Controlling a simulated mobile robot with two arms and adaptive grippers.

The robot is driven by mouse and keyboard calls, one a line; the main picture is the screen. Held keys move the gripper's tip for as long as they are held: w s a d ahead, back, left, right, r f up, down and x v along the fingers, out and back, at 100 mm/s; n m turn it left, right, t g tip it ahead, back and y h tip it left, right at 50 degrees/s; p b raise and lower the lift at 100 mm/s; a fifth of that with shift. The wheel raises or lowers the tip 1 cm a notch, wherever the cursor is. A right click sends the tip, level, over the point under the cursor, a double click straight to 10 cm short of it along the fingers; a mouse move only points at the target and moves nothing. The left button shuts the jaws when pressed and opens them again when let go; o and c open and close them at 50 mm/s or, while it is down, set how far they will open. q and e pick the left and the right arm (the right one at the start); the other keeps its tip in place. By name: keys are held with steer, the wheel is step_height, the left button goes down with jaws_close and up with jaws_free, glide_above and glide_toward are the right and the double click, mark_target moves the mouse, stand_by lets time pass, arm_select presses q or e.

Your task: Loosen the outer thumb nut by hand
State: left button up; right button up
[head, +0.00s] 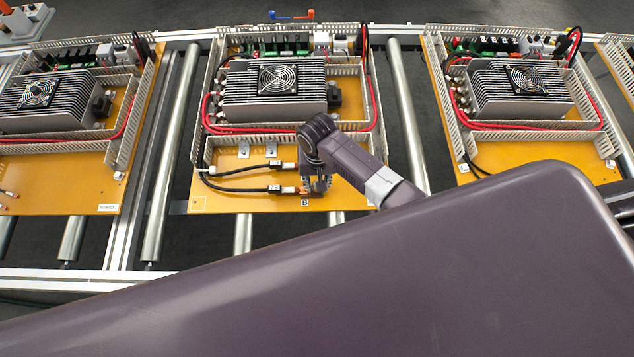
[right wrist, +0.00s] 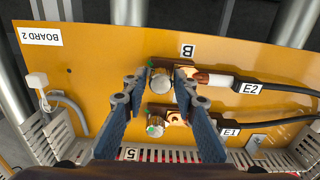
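In the right wrist view, two thumb nuts sit on terminals of the orange board. The outer one (right wrist: 160,74), nearer the board's edge and the letter B, is beside cable E2. The inner one (right wrist: 156,124) is beside cable E1. My right gripper (right wrist: 161,77) has one finger on each side of the outer nut. The fingertips are very close to it; contact is not clear. In the head view my right gripper (head: 316,186) reaches down at the front of the middle board and hides the nuts. My left gripper is not in view.
The middle board (head: 230,192) carries a finned unit with a fan (head: 277,79) and slotted ducts. Black cables E1 and E2 (head: 240,190) run left from the terminals. Similar boards stand left (head: 60,190) and right (head: 540,160) on the roller conveyor (head: 172,150).

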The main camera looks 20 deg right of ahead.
steer(key=shift+o, duration=0.4)
steer(key=m, duration=0.2)
steer(key=shift+a+m, duration=0.1)
steer(key=shift+m, duration=0.3)
steer(key=m, duration=0.3)
steer(key=shift+o, duration=0.3)
steer(key=o, duration=0.5)
steer(key=shift+c, duration=0.2)
steer(key=shift+o, duration=0.2)
steer(key=shift+r, duration=0.1)
